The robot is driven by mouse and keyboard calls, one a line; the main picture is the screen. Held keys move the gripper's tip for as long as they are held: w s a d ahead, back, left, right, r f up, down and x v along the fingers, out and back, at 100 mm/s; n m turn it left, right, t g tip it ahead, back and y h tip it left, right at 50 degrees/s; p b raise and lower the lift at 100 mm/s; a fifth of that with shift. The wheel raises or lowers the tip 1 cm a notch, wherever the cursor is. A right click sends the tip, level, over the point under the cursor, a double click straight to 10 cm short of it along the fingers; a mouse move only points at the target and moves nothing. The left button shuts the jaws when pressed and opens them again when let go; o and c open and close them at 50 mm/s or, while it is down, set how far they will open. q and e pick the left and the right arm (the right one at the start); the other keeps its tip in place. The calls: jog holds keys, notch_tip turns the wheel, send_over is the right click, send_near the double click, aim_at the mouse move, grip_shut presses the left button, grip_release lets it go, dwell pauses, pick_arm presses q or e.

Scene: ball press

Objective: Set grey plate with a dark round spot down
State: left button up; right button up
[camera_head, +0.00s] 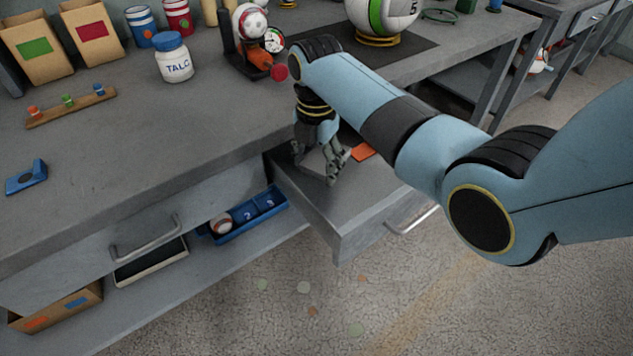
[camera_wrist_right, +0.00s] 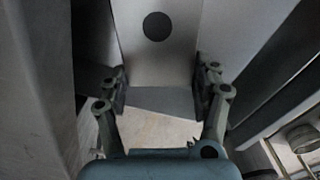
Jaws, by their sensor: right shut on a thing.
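The grey plate (camera_wrist_right: 178,62) with a dark round spot (camera_wrist_right: 157,26) fills the upper middle of the right wrist view. My right gripper (camera_wrist_right: 160,100) is shut on it, with a finger at each side edge. In the head view my right gripper (camera_head: 325,168) points down into the open drawer (camera_head: 345,232) under the bench. There only a small part of the plate (camera_head: 313,158) shows behind the fingers. I cannot tell whether the plate touches the drawer floor. My left gripper is not in view.
An orange piece (camera_head: 363,151) lies in the drawer beside the gripper. The drawer walls stand close around it. On the bench above are a talc jar (camera_head: 174,62), a ball stand (camera_head: 245,60) and a large ball on a dark mat (camera_head: 405,52).

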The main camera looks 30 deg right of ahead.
aim_at(316, 190)
jog(key=shift+f, duration=0.75)
notch_tip(316, 190, down, 3)
jog(key=shift+r+b, duration=0.15)
jog(key=shift+b, duration=0.45)
jog(key=shift+f, duration=0.45)
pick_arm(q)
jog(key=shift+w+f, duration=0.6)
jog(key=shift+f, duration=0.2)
pick_arm(e)
jog(key=o, duration=1.5)
jog(key=shift+f, duration=0.1)
notch_tip(316, 190, up, 12)
jog(key=p, duration=0.3)
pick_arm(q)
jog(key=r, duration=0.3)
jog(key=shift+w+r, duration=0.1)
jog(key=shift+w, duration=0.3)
